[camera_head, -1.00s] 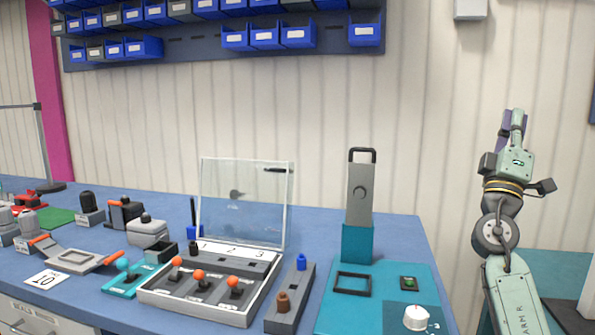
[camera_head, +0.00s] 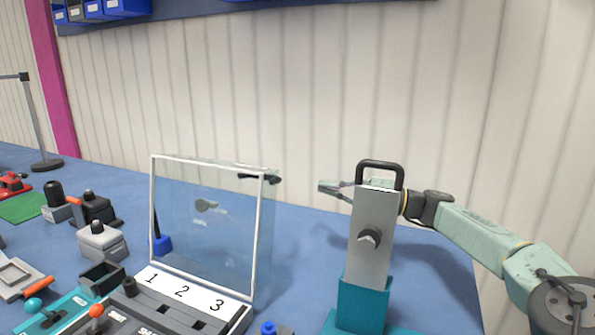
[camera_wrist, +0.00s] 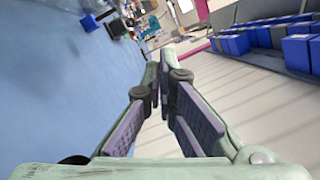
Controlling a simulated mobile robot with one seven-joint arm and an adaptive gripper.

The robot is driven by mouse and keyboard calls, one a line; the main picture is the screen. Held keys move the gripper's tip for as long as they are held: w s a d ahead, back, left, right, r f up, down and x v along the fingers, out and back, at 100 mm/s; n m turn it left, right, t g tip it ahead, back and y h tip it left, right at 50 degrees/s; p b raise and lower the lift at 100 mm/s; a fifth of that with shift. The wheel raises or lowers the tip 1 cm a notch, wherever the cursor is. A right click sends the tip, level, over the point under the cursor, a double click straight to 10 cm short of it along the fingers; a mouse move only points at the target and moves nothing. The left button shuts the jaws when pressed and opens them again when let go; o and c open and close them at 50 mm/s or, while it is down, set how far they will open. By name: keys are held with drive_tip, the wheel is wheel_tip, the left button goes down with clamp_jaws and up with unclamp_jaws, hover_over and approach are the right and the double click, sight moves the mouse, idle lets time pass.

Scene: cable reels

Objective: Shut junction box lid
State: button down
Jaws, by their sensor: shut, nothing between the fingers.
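The junction box lid (camera_head: 208,225) is a clear panel with a white frame. It stands open, nearly upright, at the back of the junction box (camera_head: 190,293), whose panel reads 1, 2, 3. A black handle (camera_head: 259,178) is at the lid's upper right corner. My gripper (camera_head: 325,188) is shut and empty, to the right of the lid and apart from it. A grey post hides part of my gripper and wrist. In the wrist view, the shut fingers (camera_wrist: 161,65) point along the back wall, with nothing between them.
The grey post (camera_head: 370,240) with a black top handle stands on a teal base (camera_head: 361,305), in front of my wrist. Grey boxes (camera_head: 101,240) and an orange-handled device (camera_head: 20,278) lie left. Blue bins (camera_wrist: 300,53) hang on the wall. Blue tabletop behind the lid is mostly clear.

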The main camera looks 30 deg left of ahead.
drive_tip(key=s+a+r+p, duration=0.1)
drive_tip(key=s+a+r, duration=0.1)
drive_tip(key=s+a, duration=0.4)
drive_tip(key=x, duration=0.3)
drive_tip(key=shift+a+p, duration=0.2)
drive_tip(key=shift+p, duration=0.15)
drive_tip(key=shift+a, duration=0.1)
